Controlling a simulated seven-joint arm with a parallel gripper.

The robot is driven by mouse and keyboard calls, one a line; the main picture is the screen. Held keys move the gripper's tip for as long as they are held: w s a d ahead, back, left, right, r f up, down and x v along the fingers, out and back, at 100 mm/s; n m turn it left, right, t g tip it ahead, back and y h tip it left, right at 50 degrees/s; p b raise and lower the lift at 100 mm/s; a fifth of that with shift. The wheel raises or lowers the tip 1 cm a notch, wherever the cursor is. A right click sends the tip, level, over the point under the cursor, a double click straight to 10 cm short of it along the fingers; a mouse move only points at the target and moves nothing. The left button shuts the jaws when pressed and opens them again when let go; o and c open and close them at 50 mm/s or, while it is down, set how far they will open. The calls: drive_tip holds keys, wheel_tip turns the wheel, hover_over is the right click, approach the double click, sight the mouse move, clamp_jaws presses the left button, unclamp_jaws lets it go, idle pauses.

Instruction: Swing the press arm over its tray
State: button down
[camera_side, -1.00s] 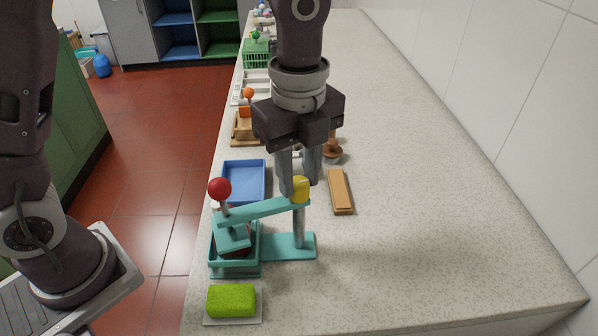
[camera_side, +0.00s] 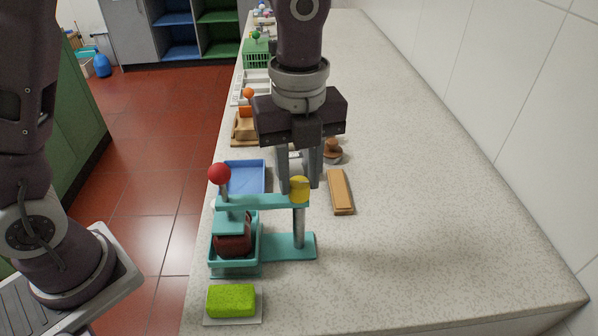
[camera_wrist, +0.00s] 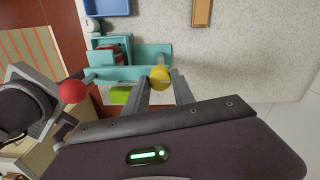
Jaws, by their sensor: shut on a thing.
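The teal press has an arm (camera_side: 262,202) running from its grey post (camera_side: 299,228) out over the teal tray (camera_side: 237,268). A red ball (camera_side: 219,174) tops the arm's outer end and a yellow knob (camera_side: 299,189) sits over the post. A dark red block (camera_side: 233,235) shows at the tray, below the arm's teal plate; whether they touch is unclear. My gripper (camera_side: 299,186) is shut on the yellow knob. In the wrist view, the fingers (camera_wrist: 162,82) straddle the yellow knob (camera_wrist: 160,73), and the red ball (camera_wrist: 71,91) is at left.
A green sponge (camera_side: 231,300) on a pale plate lies in front of the tray. A blue tray (camera_side: 244,178) is behind the press. A wooden block (camera_side: 340,191) and a brown-handled stamp (camera_side: 333,151) lie to the right. The counter's right side is clear.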

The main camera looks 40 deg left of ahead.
drive_tip(key=shift+r, duration=0.1)
drive_tip(key=c, duration=1.1)
unclamp_jaws()
drive_tip(key=shift+o, duration=0.2)
wheel_tip(320, 180, up, 7)
